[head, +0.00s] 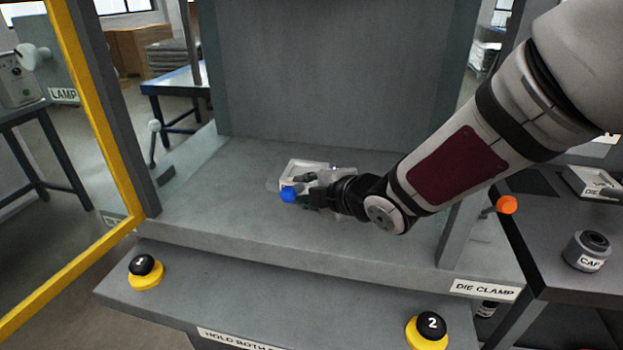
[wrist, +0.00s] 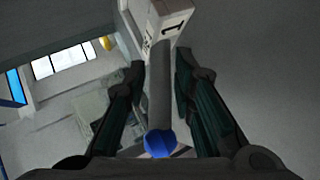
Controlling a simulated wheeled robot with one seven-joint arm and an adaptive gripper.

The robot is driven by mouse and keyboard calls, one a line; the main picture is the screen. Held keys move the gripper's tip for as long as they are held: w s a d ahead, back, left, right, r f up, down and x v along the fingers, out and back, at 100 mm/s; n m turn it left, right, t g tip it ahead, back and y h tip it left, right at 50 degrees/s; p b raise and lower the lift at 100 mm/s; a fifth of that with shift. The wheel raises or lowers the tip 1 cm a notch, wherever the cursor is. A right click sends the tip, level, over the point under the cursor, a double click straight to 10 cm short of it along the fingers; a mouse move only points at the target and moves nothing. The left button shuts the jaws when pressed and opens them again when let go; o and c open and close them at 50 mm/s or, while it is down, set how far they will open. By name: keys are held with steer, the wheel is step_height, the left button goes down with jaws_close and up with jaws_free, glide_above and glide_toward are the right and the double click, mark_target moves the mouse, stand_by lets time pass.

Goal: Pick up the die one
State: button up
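Die one is a pale grey block (head: 303,171) lying on the grey press bed (head: 215,200). In the wrist view the block (wrist: 172,18) shows a black "1" on its face. A grey rod handle (wrist: 160,85) sticks out from it and ends in a blue ball (wrist: 160,143); the ball also shows in the head view (head: 289,194). My gripper (head: 314,187) is down at the die. In the wrist view its two dark fingers (wrist: 160,78) stand on either side of the handle, with narrow gaps visible. Part of the die is hidden behind my gripper in the head view.
A yellow-edged frame post (head: 92,120) stands left of the bed. Buttons 1 (head: 145,267) and 2 (head: 430,325) sit on the front ledge. At right, an orange-knobbed lever (head: 507,205) is near a dark table with a "CAP" cylinder (head: 588,252). The bed's left side is clear.

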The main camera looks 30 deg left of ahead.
steer(key=shift+x, duration=0.85)
steer(key=shift+c, duration=0.3)
jaws_close()
steer(key=shift+r, duration=0.2)
steer(key=shift+r, duration=0.1)
